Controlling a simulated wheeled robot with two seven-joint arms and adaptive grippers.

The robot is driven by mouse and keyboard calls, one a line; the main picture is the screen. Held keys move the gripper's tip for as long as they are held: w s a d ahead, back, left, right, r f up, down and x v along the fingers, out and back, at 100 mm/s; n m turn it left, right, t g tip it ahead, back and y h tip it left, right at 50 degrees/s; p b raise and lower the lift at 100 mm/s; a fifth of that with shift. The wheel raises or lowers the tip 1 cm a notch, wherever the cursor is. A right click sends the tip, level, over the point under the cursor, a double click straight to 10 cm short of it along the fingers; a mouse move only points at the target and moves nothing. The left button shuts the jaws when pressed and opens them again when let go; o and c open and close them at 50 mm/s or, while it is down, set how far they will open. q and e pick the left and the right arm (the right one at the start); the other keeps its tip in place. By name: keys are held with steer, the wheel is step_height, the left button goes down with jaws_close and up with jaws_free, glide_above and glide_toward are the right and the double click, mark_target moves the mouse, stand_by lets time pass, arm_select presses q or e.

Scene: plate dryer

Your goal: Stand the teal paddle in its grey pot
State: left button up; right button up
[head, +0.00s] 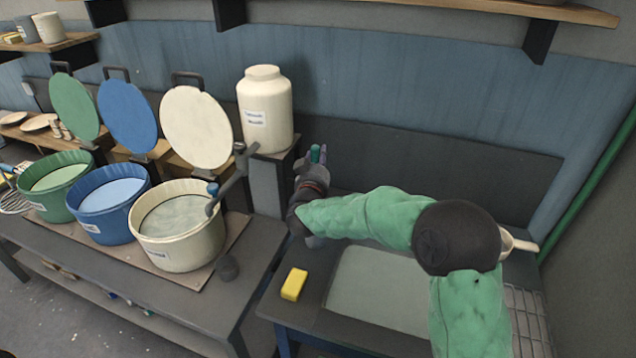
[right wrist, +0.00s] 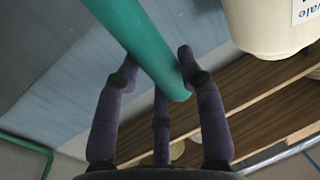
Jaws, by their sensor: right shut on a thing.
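My right gripper (head: 316,160) points up beside the post under the cream jar, at the end of my green-sleeved arm. It is shut on the teal paddle (head: 315,153), of which only a small end shows above the fingers. In the right wrist view the paddle (right wrist: 138,42) is a smooth teal rod running slantwise between the purple-grey fingers (right wrist: 158,62). Its far parts are out of view or hidden. My left gripper is not in view.
Green (head: 55,186), blue (head: 111,210) and cream (head: 178,228) tubs stand at left with lids raised behind. A cream jar (head: 266,110) stands on a post. A grey pipe (head: 228,182) reaches over the cream tub. A yellow sponge (head: 294,284) lies beside the sink (head: 378,290).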

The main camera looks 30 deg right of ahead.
steer(key=shift+f+b, duration=0.85)
steer(key=shift+f, duration=2.25)
steer(key=shift+f, duration=0.15)
steer(key=o, duration=1.1)
steer(key=shift+f, duration=0.1)
steer(key=shift+o, duration=0.2)
steer(key=shift+r, duration=0.25)
steer(key=p+v, duration=0.2)
steer(key=v, duration=1)
